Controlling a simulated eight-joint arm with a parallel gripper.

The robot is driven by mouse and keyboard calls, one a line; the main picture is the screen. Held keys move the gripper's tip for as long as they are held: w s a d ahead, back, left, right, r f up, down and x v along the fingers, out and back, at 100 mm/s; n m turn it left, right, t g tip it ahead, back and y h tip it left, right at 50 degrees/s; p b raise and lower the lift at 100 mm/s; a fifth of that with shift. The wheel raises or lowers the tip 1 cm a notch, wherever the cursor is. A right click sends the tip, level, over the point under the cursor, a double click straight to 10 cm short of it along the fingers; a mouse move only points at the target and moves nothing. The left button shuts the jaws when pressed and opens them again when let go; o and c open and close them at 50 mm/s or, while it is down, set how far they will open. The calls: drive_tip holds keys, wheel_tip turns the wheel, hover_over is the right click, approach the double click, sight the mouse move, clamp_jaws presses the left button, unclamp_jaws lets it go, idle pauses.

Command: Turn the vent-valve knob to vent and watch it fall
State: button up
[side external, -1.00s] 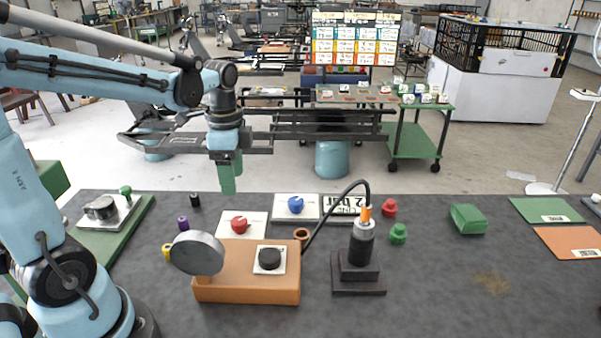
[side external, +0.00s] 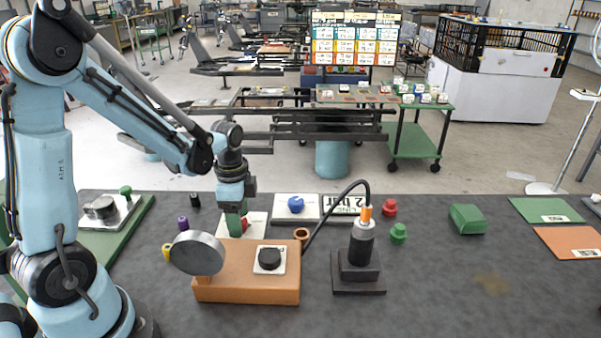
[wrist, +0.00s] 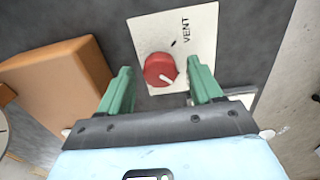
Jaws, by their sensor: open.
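The red vent-valve knob (wrist: 160,70) sits on a white plate marked VENT (wrist: 199,32) in the wrist view. In the side external view my gripper (side external: 235,225) is down at the white plate (side external: 257,220) and hides most of the red knob (side external: 245,224). A round grey gauge-like disc (side external: 197,252) stands on the orange block.
The orange block (side external: 250,290) with a black knob (side external: 269,259) is in front of the vent plate. A blue knob (side external: 295,204) is to the right. A black stand (side external: 358,270) carries a hose.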

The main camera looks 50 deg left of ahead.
drive_tip(key=shift+f, duration=0.1)
drive_tip(key=shift+c, duration=0.5)
drive_tip(key=c, duration=1)
drive_tip(key=shift+o, duration=0.2)
drive_tip(key=shift+n, duration=0.3)
drive_tip(key=n, duration=1.2)
drive_tip(key=shift+n, duration=2.5)
